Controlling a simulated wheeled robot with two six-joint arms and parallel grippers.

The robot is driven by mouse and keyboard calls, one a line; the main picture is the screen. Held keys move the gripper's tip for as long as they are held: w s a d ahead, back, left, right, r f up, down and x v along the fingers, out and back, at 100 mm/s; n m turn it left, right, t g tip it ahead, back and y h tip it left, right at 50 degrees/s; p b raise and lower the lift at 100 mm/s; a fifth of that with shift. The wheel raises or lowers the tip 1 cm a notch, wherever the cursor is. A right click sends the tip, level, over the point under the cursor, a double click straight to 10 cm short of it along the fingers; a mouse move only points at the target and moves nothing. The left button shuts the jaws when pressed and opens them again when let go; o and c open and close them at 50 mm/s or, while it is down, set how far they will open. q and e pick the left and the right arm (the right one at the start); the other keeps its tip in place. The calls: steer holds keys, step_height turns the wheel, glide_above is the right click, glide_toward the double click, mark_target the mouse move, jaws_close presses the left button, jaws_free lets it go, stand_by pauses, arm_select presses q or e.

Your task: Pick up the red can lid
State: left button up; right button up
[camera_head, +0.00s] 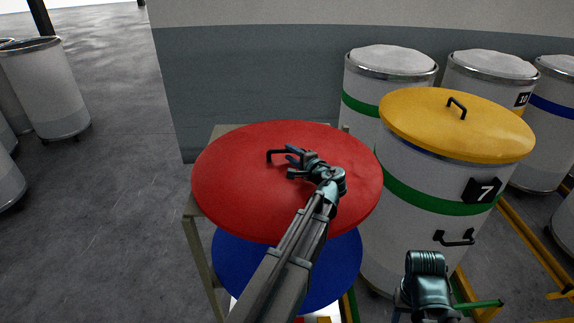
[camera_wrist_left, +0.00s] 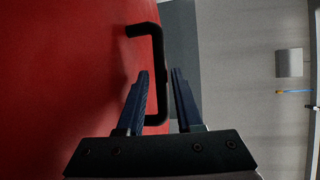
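The red can lid (camera_head: 240,185) is a wide round disc with a thin black bar handle (camera_head: 279,153), lying above a blue lid (camera_head: 235,265). My left gripper (camera_head: 292,156) reaches over the red lid at its handle. In the left wrist view, the open fingers (camera_wrist_left: 160,98) stand on either side of the black handle (camera_wrist_left: 158,75), with a gap visible on each side. The red lid surface (camera_wrist_left: 60,80) fills the left of that view. A dark joint of my right arm shows at the bottom right of the head view; I see no right gripper fingers.
A pale stand (camera_head: 195,245) shows beneath the lids. A white can with a yellow lid (camera_head: 410,125) and number 7 stands close on the right. More white cans (camera_head: 390,62) line the back right.

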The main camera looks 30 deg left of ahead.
mark_target(282, 157)
arm_select(q)
steer(key=shift+b+x, duration=0.35)
steer(key=shift+x, duration=2.35)
steer(key=shift+s+r, duration=0.15)
steer(key=shift+s, duration=0.05)
jaws_close()
